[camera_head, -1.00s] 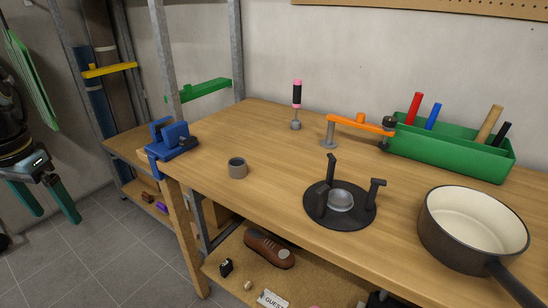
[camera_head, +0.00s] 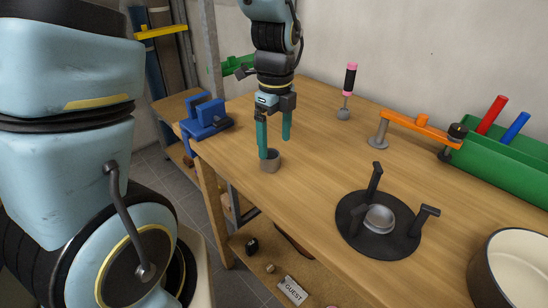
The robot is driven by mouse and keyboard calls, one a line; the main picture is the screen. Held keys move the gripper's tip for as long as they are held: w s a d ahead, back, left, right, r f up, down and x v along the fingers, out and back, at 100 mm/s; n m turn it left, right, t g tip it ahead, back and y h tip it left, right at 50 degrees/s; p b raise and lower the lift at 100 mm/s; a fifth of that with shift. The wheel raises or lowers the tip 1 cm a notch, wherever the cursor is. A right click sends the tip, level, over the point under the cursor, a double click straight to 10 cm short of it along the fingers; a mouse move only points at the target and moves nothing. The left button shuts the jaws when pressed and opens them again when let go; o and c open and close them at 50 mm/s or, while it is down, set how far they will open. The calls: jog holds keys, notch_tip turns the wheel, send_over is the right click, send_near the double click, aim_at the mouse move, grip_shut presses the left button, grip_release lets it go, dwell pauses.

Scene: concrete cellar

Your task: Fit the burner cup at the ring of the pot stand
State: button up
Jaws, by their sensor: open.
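A blue vise (camera_head: 207,118) is at the bench's left end. A pink-and-black handled tool (camera_head: 349,82) stands behind. An orange bar fixture (camera_head: 407,124), a green tool bin (camera_head: 490,163) and a pot (camera_head: 482,262) are at the right.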

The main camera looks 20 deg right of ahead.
aim_at(272, 155)
jog(key=shift+w+a+f+p, duration=0.15)
jog(key=shift+f+p, duration=0.3)
jog(key=shift+f, duration=1)
jog(key=shift+w+a+f+p, duration=0.15)
jog(key=shift+f+p, duration=0.3)
jog(key=shift+f, duration=1)
jog(key=shift+c, duration=0.4)
grip_shut()
jog(key=shift+r, duration=0.1)
